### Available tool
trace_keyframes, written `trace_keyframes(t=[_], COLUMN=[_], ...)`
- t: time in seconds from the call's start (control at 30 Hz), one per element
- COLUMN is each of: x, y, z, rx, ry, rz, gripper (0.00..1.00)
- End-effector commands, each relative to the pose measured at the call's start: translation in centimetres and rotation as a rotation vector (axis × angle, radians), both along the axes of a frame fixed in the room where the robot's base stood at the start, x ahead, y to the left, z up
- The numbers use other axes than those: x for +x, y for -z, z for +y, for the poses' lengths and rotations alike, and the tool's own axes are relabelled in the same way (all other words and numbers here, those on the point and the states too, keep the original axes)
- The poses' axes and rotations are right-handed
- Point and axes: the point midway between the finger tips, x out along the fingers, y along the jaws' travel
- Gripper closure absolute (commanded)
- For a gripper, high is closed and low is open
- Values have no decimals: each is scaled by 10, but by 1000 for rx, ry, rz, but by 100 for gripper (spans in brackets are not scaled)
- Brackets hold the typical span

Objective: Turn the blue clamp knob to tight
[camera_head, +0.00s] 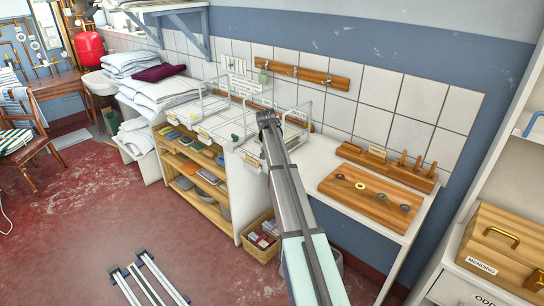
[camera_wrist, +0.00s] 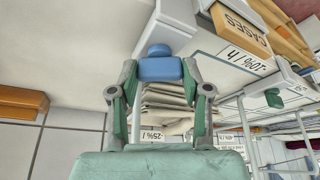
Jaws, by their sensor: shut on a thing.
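The blue clamp knob (camera_wrist: 159,69) shows in the wrist view as a blue block with a rounded blue part behind it. My gripper (camera_wrist: 158,78) has one green-grey finger on each side of it, and both fingertips press against its sides. In the head view my gripper (camera_head: 268,117) is over the white worktop by the wire racks, and the knob there is hidden behind it. I cannot read whether the knob stands at loose or tight.
White wire racks (camera_head: 236,118) stand close to my gripper. A wooden peg rail (camera_head: 300,73) is on the tiled wall above. A wooden board with coloured rings (camera_head: 370,199) lies on the worktop to the right. Folded linen (camera_head: 168,97) is piled at left.

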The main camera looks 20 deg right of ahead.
Motion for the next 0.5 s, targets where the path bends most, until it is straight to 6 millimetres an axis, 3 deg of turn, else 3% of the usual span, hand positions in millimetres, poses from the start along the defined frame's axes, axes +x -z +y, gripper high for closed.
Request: trace_keyframes(t=[0.5], x=[2], y=[2], z=[2], rx=[2], ry=[409], rz=[3], gripper=[87])
